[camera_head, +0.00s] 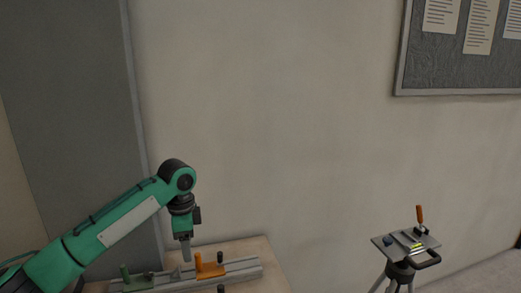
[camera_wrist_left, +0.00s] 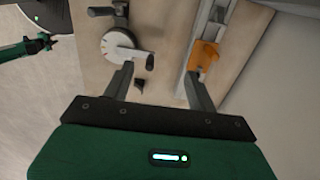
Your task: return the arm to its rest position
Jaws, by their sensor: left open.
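My left arm comes in from the left in the head view, green with dark joints, bent at its elbow so the gripper (camera_head: 185,250) hangs down over the bench. In the left wrist view the gripper's two fingers (camera_wrist_left: 160,72) stand apart with nothing between them. One finger is near a white dial with a handle (camera_wrist_left: 120,46), the other near an orange block (camera_wrist_left: 203,58) on a grey rail; I cannot tell whether they touch. In the head view the orange block (camera_head: 209,267) is just right of the gripper.
A wooden bench (camera_head: 262,248) bears the grey rail (camera_head: 243,269) and a green block (camera_head: 135,279). A tripod stand (camera_head: 388,243) with small tools is at the right. A notice board (camera_head: 440,68) hangs on the wall. The space above the bench is clear.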

